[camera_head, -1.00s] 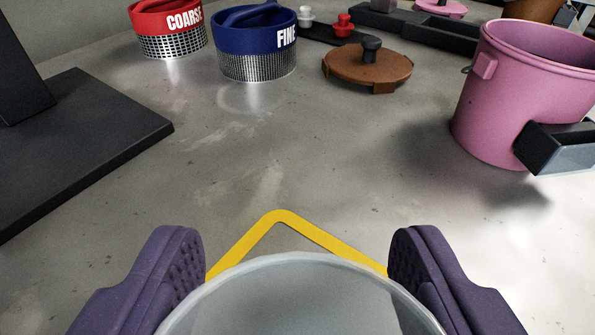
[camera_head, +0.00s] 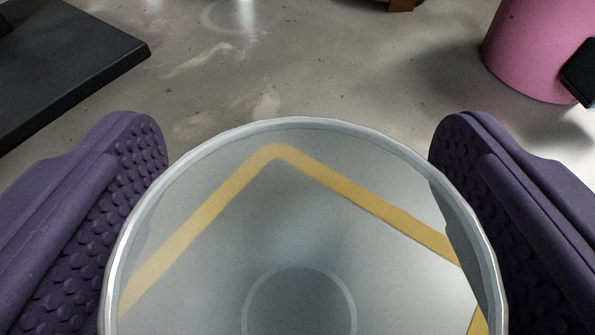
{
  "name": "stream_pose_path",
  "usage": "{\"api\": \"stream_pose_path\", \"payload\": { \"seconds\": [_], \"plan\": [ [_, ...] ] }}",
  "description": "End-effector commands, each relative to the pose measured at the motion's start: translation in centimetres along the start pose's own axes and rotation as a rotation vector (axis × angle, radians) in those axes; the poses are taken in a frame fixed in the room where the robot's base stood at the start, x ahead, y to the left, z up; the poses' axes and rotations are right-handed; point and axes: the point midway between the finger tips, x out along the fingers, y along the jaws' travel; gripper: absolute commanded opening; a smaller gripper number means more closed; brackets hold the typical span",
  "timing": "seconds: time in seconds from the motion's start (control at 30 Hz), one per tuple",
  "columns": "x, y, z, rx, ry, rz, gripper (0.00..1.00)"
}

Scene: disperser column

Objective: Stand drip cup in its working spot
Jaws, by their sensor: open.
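The drip cup (camera_head: 300,220) is a clear, greyish round cup, seen from above at the bottom middle of the view. Its round base ring shows inside it. A yellow outline (camera_head: 365,208) on the table shows through the cup's wall and floor, with its corner under the far side of the cup. My gripper (camera_head: 298,215) is open, with one purple studded finger on each side of the cup. A narrow gap shows between the left finger and the cup wall; at the right, the finger is close to the rim and contact is hard to tell. The near side of the cup is cut off.
A black flat base (camera_head: 70,65) lies at the upper left. A pink pot (camera_head: 535,50) with a dark handle stands at the upper right. The foot of a brown lid (camera_head: 401,4) shows at the top edge. Grey table between them is clear.

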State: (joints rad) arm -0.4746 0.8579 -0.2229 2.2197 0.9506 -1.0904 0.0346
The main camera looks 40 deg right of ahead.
Motion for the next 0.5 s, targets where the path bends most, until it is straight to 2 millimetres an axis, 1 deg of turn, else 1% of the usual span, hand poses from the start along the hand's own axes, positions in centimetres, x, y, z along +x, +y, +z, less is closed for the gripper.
{"api": "stream_pose_path", "payload": {
  "seconds": [0.1, 0.17, 0.27, 0.4, 0.5],
  "plan": [
    [-0.3, 0.0, -0.5, 0.0, 0.0, -0.001, 0.89],
    [-1.2, -0.1, -0.5, -0.001, 0.0, -0.002, 0.89],
    [-3.3, -0.1, -0.6, -0.003, -0.002, -0.004, 0.89],
    [-6.8, -0.1, -0.7, -0.003, -0.001, -0.004, 0.89],
    [-9.0, -0.1, -0.6, -0.003, -0.001, -0.003, 0.89]
  ]
}}
